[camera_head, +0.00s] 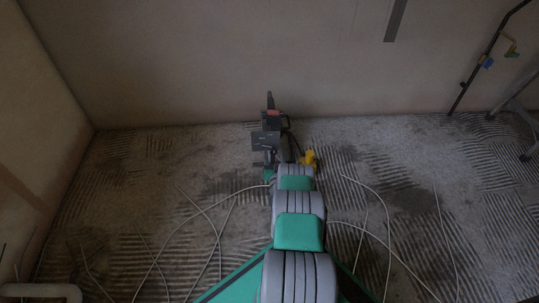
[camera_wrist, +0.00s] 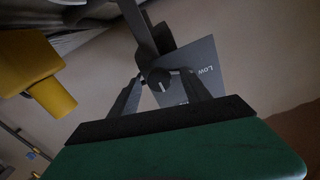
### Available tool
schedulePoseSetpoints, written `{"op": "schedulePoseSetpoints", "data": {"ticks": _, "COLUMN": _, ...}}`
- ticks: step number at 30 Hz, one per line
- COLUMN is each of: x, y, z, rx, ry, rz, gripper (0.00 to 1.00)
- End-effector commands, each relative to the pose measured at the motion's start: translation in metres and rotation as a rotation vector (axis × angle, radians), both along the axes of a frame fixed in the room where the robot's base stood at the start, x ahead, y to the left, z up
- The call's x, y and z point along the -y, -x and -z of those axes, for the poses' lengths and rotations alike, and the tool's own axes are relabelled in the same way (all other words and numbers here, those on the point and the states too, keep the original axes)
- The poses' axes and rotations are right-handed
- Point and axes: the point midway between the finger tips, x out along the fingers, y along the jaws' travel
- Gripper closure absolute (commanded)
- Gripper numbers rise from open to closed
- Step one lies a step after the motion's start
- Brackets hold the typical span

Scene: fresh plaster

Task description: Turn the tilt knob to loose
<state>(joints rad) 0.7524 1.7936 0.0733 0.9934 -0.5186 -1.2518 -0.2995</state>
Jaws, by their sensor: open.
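The knob (camera_wrist: 157,77) is small, dark and round with a pale line on its face, in the middle of the wrist view. It sits in front of a grey plate (camera_wrist: 207,77) with white lettering that looks like "Low"; other lettering is partly hidden by a finger. My gripper (camera_wrist: 163,80) is open, with one fingertip on each side of the knob; I cannot tell whether they touch it.
A yellow part (camera_head: 308,158) is right of my wrist, and large at left in the wrist view (camera_wrist: 35,75). Pale cables (camera_head: 388,240) lie on the ridged floor. A wall (camera_head: 190,60) stands close behind the device. A dark pole (camera_head: 485,62) leans at the right.

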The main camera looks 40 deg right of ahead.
Motion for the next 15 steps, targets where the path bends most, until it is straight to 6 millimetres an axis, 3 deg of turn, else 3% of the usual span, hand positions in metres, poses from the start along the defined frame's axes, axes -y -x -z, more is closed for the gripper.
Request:
{"op": "schedulePoseSetpoints", "data": {"ticks": 3, "x": 0.0099, "y": -0.0021, "z": 0.0020, "rx": -0.001, "ry": -0.001, "rz": 0.005, "gripper": 0.44}}
{"op": "schedulePoseSetpoints", "data": {"ticks": 11, "x": 0.0125, "y": -0.0026, "z": -0.0004, "rx": 0.000, "ry": -0.001, "rz": 0.006, "gripper": 0.44}}
{"op": "schedulePoseSetpoints", "data": {"ticks": 15, "x": 0.0121, "y": -0.0028, "z": -0.0004, "rx": -0.002, "ry": -0.001, "rz": 0.006, "gripper": 0.55}}
